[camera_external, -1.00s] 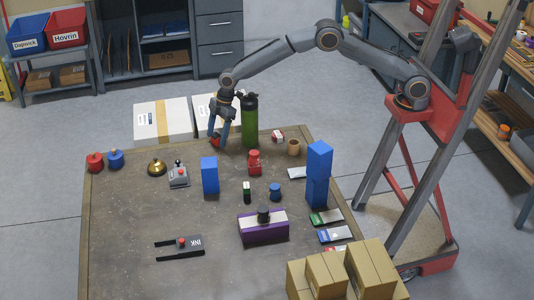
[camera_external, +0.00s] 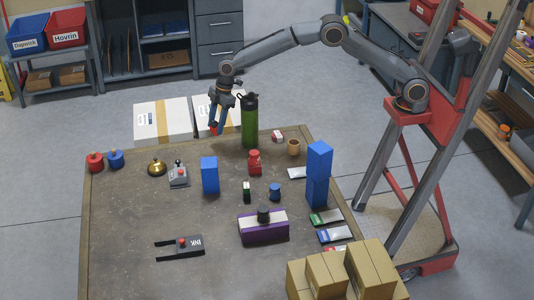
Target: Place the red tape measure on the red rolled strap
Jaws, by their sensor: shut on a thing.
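My gripper (camera_external: 215,124) is above the far left part of the table, left of the green bottle. It is shut on a small red thing (camera_external: 213,129), most likely the red tape measure; the fingers hide much of it. It hangs clear of the tabletop. A squat red round piece (camera_external: 95,162) at the table's left edge looks like the red rolled strap, though it is too small to be sure. It stands apart from my gripper, to the left and nearer the camera, with nothing on top of it.
A similar blue piece (camera_external: 116,160) stands beside the red one. A brass bell (camera_external: 157,168), a tall green bottle (camera_external: 249,122), blue blocks (camera_external: 210,176), a red jar (camera_external: 255,162) and a purple box (camera_external: 264,232) stand on the table (camera_external: 130,215). The front left is clear.

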